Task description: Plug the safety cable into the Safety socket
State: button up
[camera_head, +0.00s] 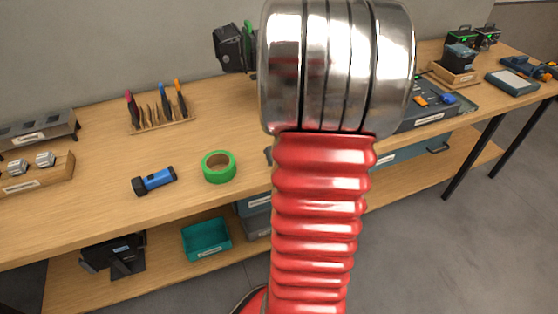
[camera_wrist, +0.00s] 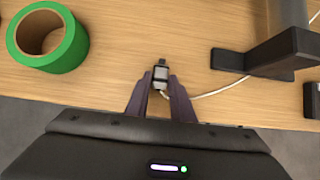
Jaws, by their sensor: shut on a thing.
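In the wrist view my gripper (camera_wrist: 160,86) is shut on the small grey and black plug of the safety cable (camera_wrist: 160,72), with the plug pointing away from me over the wooden bench. The cable's thin pale lead (camera_wrist: 217,91) runs from the plug to the right, towards a dark stand. I cannot make out the Safety socket in either view. In the head view my red and silver arm covers the middle of the picture and hides the gripper and the cable.
A green tape roll (camera_head: 219,167) lies on the bench (camera_head: 100,185), left of my gripper in the wrist view (camera_wrist: 72,52). A dark stand (camera_wrist: 268,55) is close on the right. A blue flashlight (camera_head: 155,181) and a tool rack (camera_head: 160,112) are further left.

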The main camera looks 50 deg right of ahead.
grip_shut()
jog(key=shift+s+r, duration=0.1)
jog(key=shift+r, duration=2.4)
jog(key=shift+a, duration=0.1)
